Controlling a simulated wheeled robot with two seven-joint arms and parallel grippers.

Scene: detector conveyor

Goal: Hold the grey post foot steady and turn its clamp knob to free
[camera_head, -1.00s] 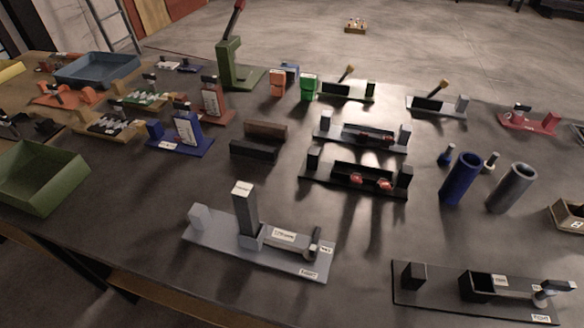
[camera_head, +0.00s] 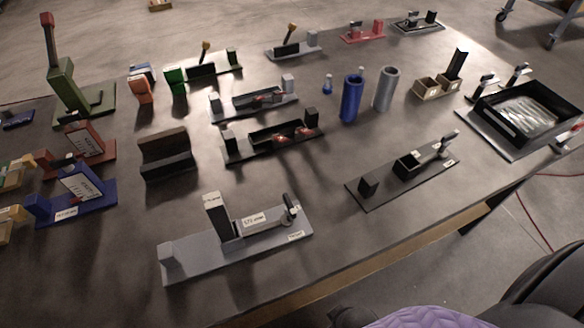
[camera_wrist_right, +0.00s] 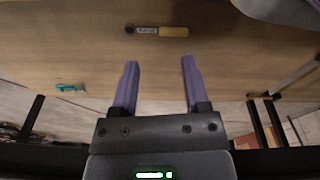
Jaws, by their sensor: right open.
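The light grey post foot (camera_head: 200,261) lies on the dark table in the lower middle of the head view. The post foot is not in that view. My left gripper is in neither current view.
A dark stepped block (camera_head: 166,155) and blue stand (camera_head: 77,195) are left and behind. Under my right gripper is a brown surface with a wooden-handled tool (camera_wrist_right: 172,31).

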